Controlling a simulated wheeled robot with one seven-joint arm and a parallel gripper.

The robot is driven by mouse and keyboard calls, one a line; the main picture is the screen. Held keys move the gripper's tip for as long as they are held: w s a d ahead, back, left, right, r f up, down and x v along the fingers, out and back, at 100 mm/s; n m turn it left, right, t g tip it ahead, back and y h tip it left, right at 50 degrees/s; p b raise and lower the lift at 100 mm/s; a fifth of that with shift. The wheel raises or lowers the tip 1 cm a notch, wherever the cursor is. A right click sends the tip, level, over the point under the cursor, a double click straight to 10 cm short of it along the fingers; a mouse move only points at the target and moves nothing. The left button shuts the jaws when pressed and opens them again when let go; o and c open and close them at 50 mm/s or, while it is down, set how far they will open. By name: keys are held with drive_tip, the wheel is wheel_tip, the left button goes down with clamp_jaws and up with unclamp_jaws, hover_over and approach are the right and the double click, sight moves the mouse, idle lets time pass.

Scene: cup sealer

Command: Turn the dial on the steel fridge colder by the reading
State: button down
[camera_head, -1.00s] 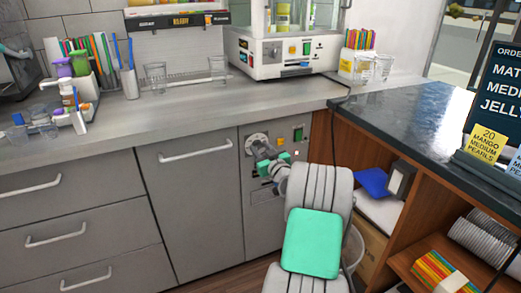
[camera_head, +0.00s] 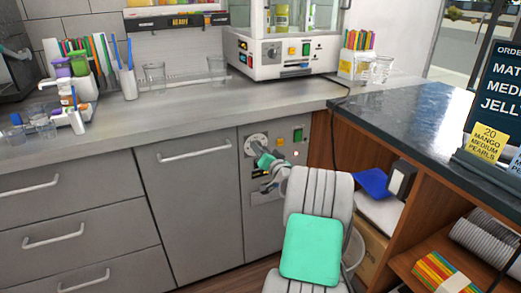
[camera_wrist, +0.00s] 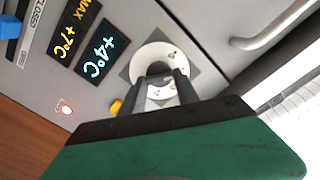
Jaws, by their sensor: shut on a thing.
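The steel fridge (camera_head: 220,220) stands under the counter, with a control panel at its upper right. Its round pale dial (camera_head: 251,143) is at the panel's upper left; it also shows in the wrist view (camera_wrist: 150,54), with dark marks on its face. My gripper (camera_head: 262,157) is at the dial, and in the wrist view its two dark fingers (camera_wrist: 161,77) are shut on the dial's knob, which they largely hide. Beside the dial, a display (camera_wrist: 101,54) reads +4°C in pale blue. A second display (camera_wrist: 75,28) reads MAX +7°C in orange.
A red light (camera_wrist: 65,107), a yellow button (camera_wrist: 116,107) and a blue part (camera_wrist: 9,27) are on the panel. A fridge handle (camera_head: 195,151) lies left of the dial. An open wooden shelf unit (camera_head: 325,160) stands close on the right.

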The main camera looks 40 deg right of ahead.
drive_tip(key=shift+m, duration=0.6)
drive_tip(key=c, duration=0.9)
unclamp_jaws()
drive_tip(key=v, duration=0.7)
drive_tip(key=shift+s, duration=0.4)
drive_tip(key=shift+a+r, duration=0.1)
drive_tip(key=shift+a, duration=0.1)
